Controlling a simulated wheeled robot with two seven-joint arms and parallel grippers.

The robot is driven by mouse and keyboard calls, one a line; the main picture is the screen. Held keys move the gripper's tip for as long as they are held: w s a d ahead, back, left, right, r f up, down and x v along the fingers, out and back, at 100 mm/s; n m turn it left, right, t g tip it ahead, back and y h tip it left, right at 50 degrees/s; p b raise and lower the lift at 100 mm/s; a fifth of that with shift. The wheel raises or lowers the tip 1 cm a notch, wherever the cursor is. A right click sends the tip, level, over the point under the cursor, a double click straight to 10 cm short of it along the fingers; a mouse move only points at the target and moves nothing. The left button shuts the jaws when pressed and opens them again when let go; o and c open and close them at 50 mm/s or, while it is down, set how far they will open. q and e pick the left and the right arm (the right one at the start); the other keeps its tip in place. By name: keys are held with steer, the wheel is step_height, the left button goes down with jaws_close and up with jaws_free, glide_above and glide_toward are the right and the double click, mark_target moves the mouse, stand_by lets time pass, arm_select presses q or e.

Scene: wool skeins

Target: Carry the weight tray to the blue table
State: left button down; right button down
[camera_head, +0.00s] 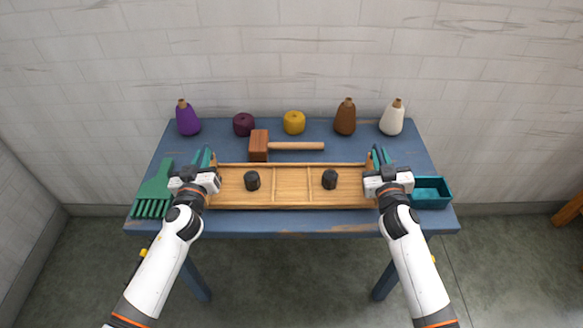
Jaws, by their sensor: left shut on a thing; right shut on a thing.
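The weight tray (291,205) is a long wooden tray with dividers, and two dark weights stand in it, one left (252,180) and one right (330,179). It is over the front half of the blue table (290,224). I cannot tell whether it rests on the tabletop or hangs just above it. My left gripper (206,160) is shut on the tray's left end. My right gripper (378,160) is shut on the tray's right end. The grippers partly hide both ends.
Behind the tray lies a wooden mallet (259,146). Along the back stand purple (187,119), brown (345,118) and white (392,119) cones, with plum (243,125) and yellow (294,123) skeins. A green comb (155,191) lies left; a teal box (431,193) sits right.

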arm_select(q)
steer(key=shift+f+b, duration=0.5)
arm_select(e)
steer(key=shift+f, duration=0.65)
arm_select(q)
steer(key=c, duration=1.5)
jaws_free()
steer(key=shift+r, duration=0.1)
steer(key=shift+c, duration=0.2)
arm_select(e)
steer(key=c, duration=1.5)
jaws_free()
steer(key=shift+r, duration=0.15)
steer(key=shift+c, duration=0.2)
arm_select(q)
steer(key=shift+o, duration=0.8)
arm_select(e)
steer(key=shift+o, duration=0.9)
steer(key=shift+r, duration=0.1)
steer(key=shift+s, duration=0.2)
arm_select(q)
steer(key=s, duration=1.2)
arm_select(e)
steer(key=s, duration=1.1)
steer(key=shift+s, duration=0.4)
